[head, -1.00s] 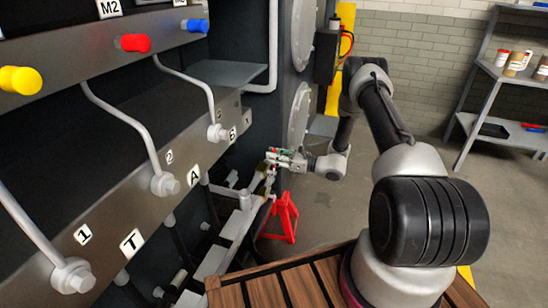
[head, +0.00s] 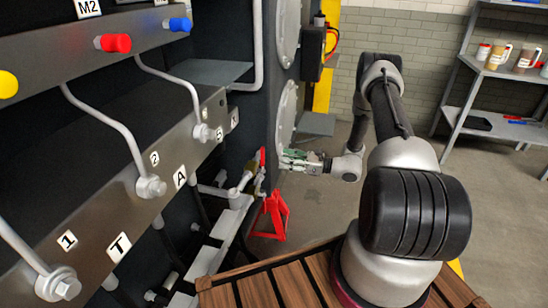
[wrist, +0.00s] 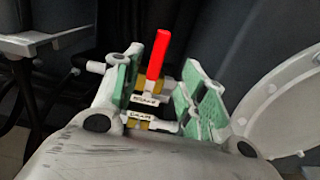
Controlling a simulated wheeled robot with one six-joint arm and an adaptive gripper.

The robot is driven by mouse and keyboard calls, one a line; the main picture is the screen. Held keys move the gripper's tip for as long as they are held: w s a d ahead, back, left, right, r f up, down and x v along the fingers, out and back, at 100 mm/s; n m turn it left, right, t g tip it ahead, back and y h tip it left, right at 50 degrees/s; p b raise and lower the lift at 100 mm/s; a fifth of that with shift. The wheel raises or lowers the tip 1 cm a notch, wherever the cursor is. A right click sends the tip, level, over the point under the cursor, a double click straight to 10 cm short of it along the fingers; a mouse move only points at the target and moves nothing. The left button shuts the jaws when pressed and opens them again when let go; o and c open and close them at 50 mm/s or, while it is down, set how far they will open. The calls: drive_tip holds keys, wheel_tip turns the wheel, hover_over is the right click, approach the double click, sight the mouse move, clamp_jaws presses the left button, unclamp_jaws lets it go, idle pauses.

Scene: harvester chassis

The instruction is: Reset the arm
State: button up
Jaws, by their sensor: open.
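My gripper (head: 290,157) has green-padded fingers spread open with nothing between them in the head view. It points left toward a brass valve (head: 253,167) with an upright red lever (head: 263,157), and a small gap shows between them. In the wrist view my gripper (wrist: 161,72) shows its two green pads spread left and right.
The dark chassis carries a metal panel (head: 150,185) with hoses and coloured knobs on the left. A red stand (head: 271,215) is below the valve. A round light cover (head: 287,112) is close behind my gripper. A shelf (head: 467,112) stands far right; the floor before it is clear.

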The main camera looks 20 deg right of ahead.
drive_tip(key=shift+v, duration=1)
